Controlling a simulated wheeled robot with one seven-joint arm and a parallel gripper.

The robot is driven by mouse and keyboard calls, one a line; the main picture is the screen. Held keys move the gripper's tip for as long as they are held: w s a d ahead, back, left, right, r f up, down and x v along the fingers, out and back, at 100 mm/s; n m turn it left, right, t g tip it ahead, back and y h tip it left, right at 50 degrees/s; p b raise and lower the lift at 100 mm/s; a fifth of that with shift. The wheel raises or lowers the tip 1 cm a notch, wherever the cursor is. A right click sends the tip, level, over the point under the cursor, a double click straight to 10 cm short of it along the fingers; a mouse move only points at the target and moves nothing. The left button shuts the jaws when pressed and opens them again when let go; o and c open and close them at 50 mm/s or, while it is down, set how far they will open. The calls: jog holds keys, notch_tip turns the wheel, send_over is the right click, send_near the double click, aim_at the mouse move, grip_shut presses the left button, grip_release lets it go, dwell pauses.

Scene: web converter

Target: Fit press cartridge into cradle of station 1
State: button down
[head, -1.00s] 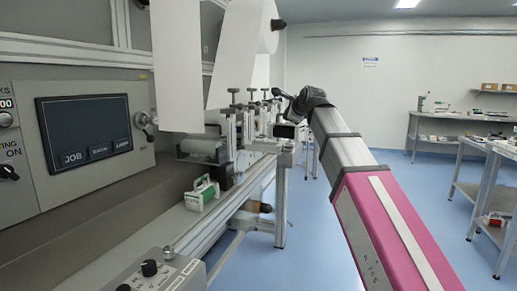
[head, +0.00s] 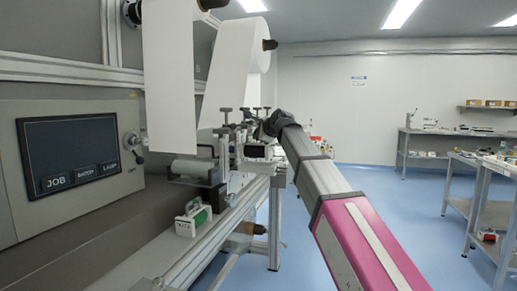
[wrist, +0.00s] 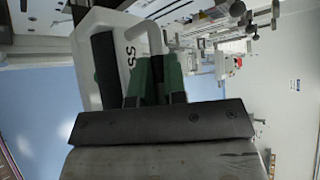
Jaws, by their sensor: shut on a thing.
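In the wrist view a white block with the dark letters "SS" and a pale bent handle, apparently a press cartridge (wrist: 121,62), fills the upper middle. My gripper (wrist: 157,80) is shut on it, with green parts between the jaws. In the head view my arm reaches to the far end of the machine, and its dark wrist hides the jaws and the held cartridge. A second white and green cartridge (head: 193,219) stands on the machine's ledge. A roller (head: 190,169) with dark mounts sits above the ledge. I cannot tell which cradle belongs to station 1.
Clamp posts with knobs (head: 226,128) stand along the rail beside my wrist. Blue floor to the right is clear, up to the shelved benches (head: 466,180).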

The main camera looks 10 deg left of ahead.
aim_at(259, 146)
jog(key=shift+w+a+f, duration=0.15)
jog(key=shift+w+f, duration=0.45)
jog(key=shift+w, duration=0.25)
jog(key=shift+f, duration=1.95)
jog(key=c, duration=1.2)
grip_release()
jog(key=shift+f, duration=0.1)
jog(key=shift+o, duration=0.2)
jog(key=v, duration=1.2)
